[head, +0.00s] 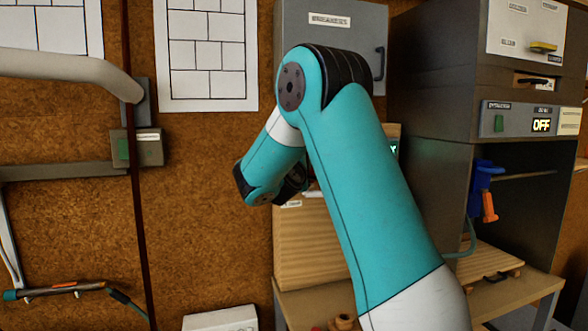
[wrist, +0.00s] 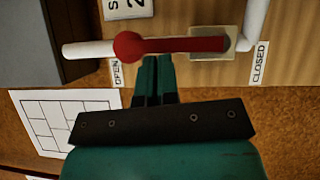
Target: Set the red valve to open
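The red valve shows in the wrist view as a red lever (wrist: 185,45) with a round red knob (wrist: 130,46) at its left end. The lever lies along a white pipe, with its right end over a pale plate (wrist: 206,57). The knob end is beside the OPEN label (wrist: 116,73); the CLOSED label (wrist: 259,62) is at the right. My gripper (wrist: 157,62) has its two fingers close together, with nothing seen between them. Its tips are at the lever's lower edge, just right of the knob; I cannot tell whether they touch. In the head view my arm hides the valve.
A wooden panel (head: 300,250) stands behind my arm, below a grey cabinet (head: 345,25). A dark cabinet with an OFF display (head: 541,125) is at the right. Pipes and a small switch box (head: 137,148) are at the left. A paper chart (wrist: 55,120) hangs near my gripper.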

